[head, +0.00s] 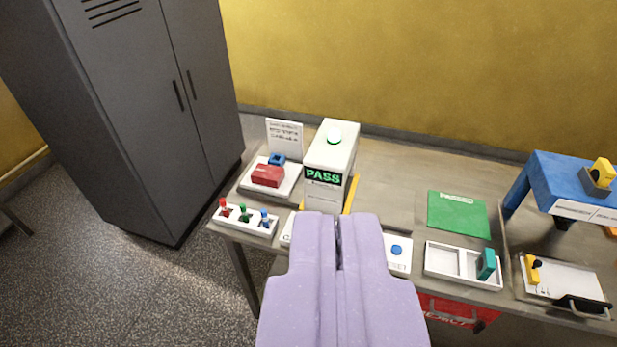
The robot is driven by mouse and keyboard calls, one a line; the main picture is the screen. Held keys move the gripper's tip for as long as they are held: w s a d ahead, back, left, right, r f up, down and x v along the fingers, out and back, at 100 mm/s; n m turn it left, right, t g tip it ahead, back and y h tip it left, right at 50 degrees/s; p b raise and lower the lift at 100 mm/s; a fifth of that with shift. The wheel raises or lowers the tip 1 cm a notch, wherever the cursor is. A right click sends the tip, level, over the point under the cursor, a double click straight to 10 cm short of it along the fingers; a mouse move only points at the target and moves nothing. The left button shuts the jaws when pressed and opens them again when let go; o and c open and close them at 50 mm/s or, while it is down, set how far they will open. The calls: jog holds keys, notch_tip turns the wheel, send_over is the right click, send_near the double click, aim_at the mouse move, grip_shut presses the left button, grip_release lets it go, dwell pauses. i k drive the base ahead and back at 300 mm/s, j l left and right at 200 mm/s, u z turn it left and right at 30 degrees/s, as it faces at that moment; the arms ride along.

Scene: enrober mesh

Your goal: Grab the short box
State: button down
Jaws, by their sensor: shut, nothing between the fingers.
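My gripper (338,222), lavender and shut with nothing in it, points toward the table's front edge and hides part of it. No box is marked as the short one. A low red block (267,175) lies on a white plate (288,188) at the table's left, with a small blue piece (277,159) behind it. A teal block (486,264) stands upright at the right end of a white divided tray (436,269). Both blocks are apart from my gripper, the red one to its left and the teal one to its right.
A white machine with a PASS display (323,178) stands behind my gripper. A rack of coloured pegs (246,219) is at left. A green PASSED mat (458,214), blue stand (562,180) and clipboard (575,283) are at right. A grey cabinet (128,105) stands left of the table.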

aim_at(265, 175)
jog(key=i+j+z, duration=0.25)
jog(key=i+j, duration=0.7)
jog(key=i, duration=0.15)
jog(key=i+j+z, duration=0.25)
jog(key=i+j, duration=0.75)
jog(key=j, duration=0.15)
